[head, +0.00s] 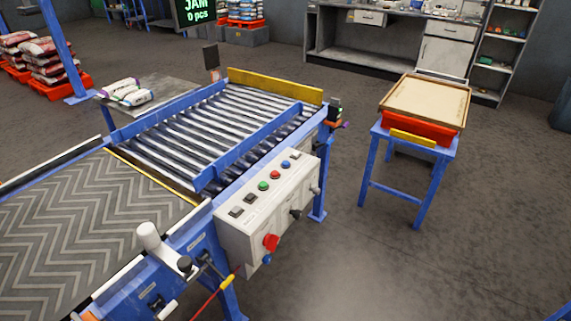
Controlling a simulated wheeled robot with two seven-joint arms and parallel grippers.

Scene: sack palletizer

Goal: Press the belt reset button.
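A light grey control box (250,225) is mounted on the near side of the conveyor. Its sloped top carries a row with a green button (263,186), a red button (275,174), a blue button (286,164) and dark switches (236,211). Its front face has a large red knob (271,242), a small blue button (267,259) and a black knob (295,213). The labels are too small to read, so I cannot tell which is the belt reset. Neither of my grippers is in view.
A chevron belt (60,235) leads to a roller bed (200,130) with blue rails. Sacks (127,91) lie on a side table. A blue stand (410,165) holds a red tray at right. Floor right of the box is clear.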

